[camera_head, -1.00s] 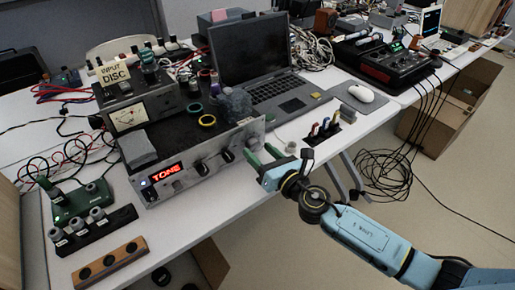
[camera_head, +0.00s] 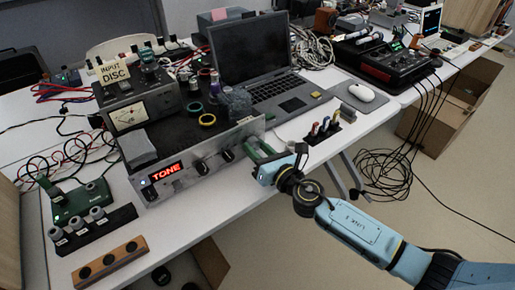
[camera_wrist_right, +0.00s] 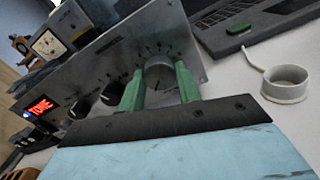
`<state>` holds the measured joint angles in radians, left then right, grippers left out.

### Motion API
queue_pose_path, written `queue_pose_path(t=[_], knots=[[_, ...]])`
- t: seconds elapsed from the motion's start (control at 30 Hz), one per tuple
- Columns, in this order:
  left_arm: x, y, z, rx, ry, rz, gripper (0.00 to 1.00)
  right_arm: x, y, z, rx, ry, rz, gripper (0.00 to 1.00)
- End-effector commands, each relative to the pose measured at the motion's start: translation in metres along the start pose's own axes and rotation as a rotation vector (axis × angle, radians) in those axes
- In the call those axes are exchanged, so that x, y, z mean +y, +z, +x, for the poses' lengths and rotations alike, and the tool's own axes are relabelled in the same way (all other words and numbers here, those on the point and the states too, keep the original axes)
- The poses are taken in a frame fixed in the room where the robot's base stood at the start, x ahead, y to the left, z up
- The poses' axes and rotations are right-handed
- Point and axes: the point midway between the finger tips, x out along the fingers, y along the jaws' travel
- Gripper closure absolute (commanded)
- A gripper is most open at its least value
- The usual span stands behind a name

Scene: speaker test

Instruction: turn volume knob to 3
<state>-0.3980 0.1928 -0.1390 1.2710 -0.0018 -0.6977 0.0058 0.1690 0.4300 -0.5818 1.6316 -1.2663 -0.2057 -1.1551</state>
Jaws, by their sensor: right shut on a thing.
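The silver amplifier (camera_head: 184,184) stands on the white table with a red display reading TONE. Its front carries a row of dark knobs and, at the right end, a larger grey knob with a scale around it. In the right wrist view this large knob (camera_wrist_right: 159,72) sits between the green fingers of my right gripper (camera_wrist_right: 160,82), which is shut on it. In the head view my right gripper (camera_head: 257,152) reaches the panel's right end and hides the knob. The scale's numbers are too small to read. My left gripper is not in view.
A laptop (camera_head: 247,50) stands behind the amplifier, with a mouse (camera_head: 361,93) to its right. A rack of small coloured items (camera_head: 322,130) is right of the amplifier. Green and black devices stand at the front left. A white ring-shaped object (camera_wrist_right: 285,84) shows in the right wrist view.

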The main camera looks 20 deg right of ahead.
Motion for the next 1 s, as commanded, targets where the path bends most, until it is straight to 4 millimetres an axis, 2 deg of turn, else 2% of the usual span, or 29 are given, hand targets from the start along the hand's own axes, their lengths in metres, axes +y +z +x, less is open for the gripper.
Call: queue_pose_path(t=[0.37,0.77,1.0], knots=[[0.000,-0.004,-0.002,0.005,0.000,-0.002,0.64,0.000,0.000,0.000,0.000,0.000,0.152,0.89],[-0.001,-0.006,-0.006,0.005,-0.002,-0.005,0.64,0.001,0.000,0.000,-0.001,-0.001,0.517,0.89],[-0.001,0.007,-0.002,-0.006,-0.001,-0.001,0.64,0.001,0.001,0.000,-0.001,-0.001,0.746,0.89]])
